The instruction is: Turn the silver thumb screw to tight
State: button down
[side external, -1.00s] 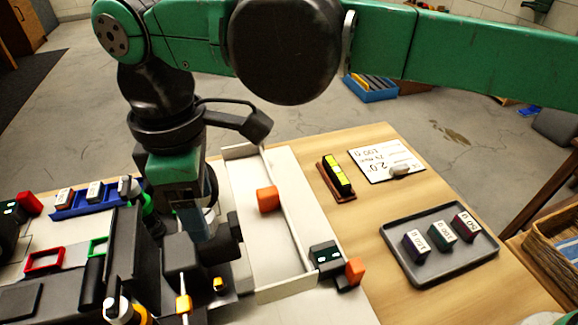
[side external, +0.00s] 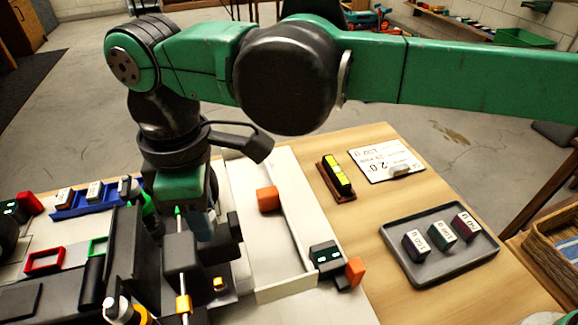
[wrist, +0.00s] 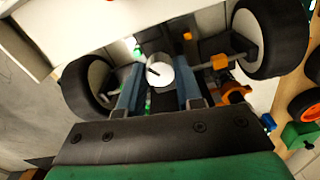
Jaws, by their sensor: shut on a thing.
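The silver thumb screw (wrist: 160,71) shows in the wrist view as a round bright disc with a short black mark on its face. My gripper (wrist: 157,76) has its two blue-grey fingers on either side of the disc, shut on it. In the side view my gripper (side external: 203,222) is low among the dark parts of the car, and its fingertips and the screw are hidden there.
The car's wheels (wrist: 88,86) flank my fingers in the wrist view. A white tray with an orange block (side external: 268,199) lies right of my gripper. A grey tray (side external: 465,264) holds labelled weights. A yellow level (side external: 337,176) and a white card (side external: 386,160) lie on the wooden table.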

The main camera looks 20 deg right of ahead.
jog(key=m, duration=0.3)
jog(key=shift+m, duration=2.1)
jog(key=c, duration=0.6)
grip_release()
notch_tip(320, 180, up, 7)
jog(key=shift+r, duration=0.45)
